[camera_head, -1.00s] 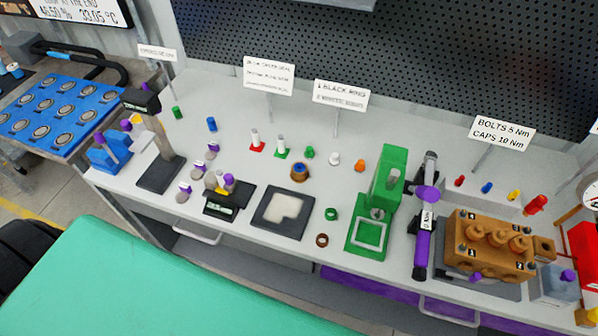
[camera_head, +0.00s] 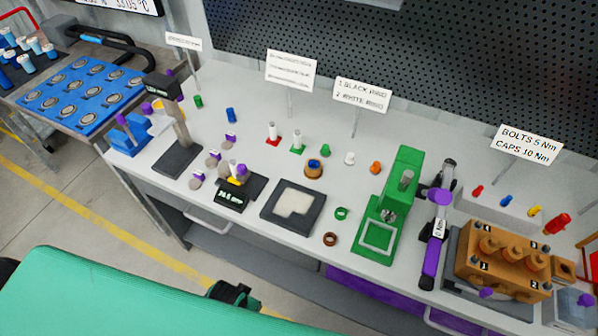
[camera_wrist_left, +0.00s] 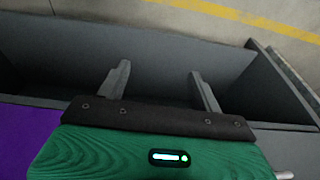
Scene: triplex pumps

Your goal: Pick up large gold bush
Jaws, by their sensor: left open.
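A squat gold-brown bush (camera_head: 314,169) with a blue inside stands on the grey workbench, right of the middle row of small parts. A smaller brown ring (camera_head: 330,239) lies nearer the bench's front edge. I cannot tell from a label which is the large gold bush; the squat one is the larger. My left gripper (camera_wrist_left: 158,75) is open, with nothing between its fingers. In the left wrist view it faces a dark grey surface low by the bench, away from both gold pieces. My right gripper is not in view.
A black tray (camera_head: 319,212) with a pale insert, a green press (camera_head: 401,185) and a green ring (camera_head: 342,213) stand close to the bushes. A gold pump block (camera_head: 502,262) is at the right. Floor with a yellow line (camera_head: 100,218) is free at the left.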

